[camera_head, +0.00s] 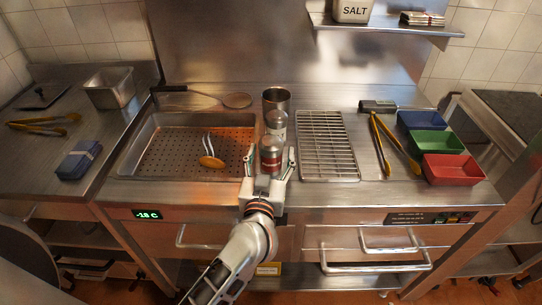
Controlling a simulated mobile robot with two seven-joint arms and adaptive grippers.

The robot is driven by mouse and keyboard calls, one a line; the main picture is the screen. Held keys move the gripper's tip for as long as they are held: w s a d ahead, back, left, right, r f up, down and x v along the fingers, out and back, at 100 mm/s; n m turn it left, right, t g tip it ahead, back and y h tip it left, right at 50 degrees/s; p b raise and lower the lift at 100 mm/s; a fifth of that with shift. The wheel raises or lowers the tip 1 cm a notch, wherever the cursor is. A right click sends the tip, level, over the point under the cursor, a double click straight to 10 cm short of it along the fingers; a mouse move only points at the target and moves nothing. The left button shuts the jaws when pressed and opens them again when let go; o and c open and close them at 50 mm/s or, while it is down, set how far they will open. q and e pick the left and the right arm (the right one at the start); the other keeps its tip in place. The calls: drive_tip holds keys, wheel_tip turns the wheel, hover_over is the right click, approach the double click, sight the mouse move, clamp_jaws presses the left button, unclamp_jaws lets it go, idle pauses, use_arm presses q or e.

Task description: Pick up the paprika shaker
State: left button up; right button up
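A shaker with a red label and grey lid (270,158), which looks like the paprika shaker, stands upright on the steel counter between the perforated tray and the wire rack. My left gripper (268,163) reaches in from the bottom, its two fingers spread on either side of this shaker. A gap shows on the left side; I cannot tell whether the right finger touches it. The label's text is too small to read. A second shaker with a paler label (276,124) stands just behind it. My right gripper is not in view.
A metal cup (276,97) stands behind the shakers. The perforated tray (134,150) holds an orange-tipped utensil (210,160). The wire rack (327,146) lies close on the right. Yellow tongs (394,145) and coloured bins (452,169) are farther right.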

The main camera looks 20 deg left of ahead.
use_arm(q)
drive_tip(key=shift+w, duration=0.15)
drive_tip(key=c, duration=1.4)
drive_tip(key=shift+r, duration=0.1)
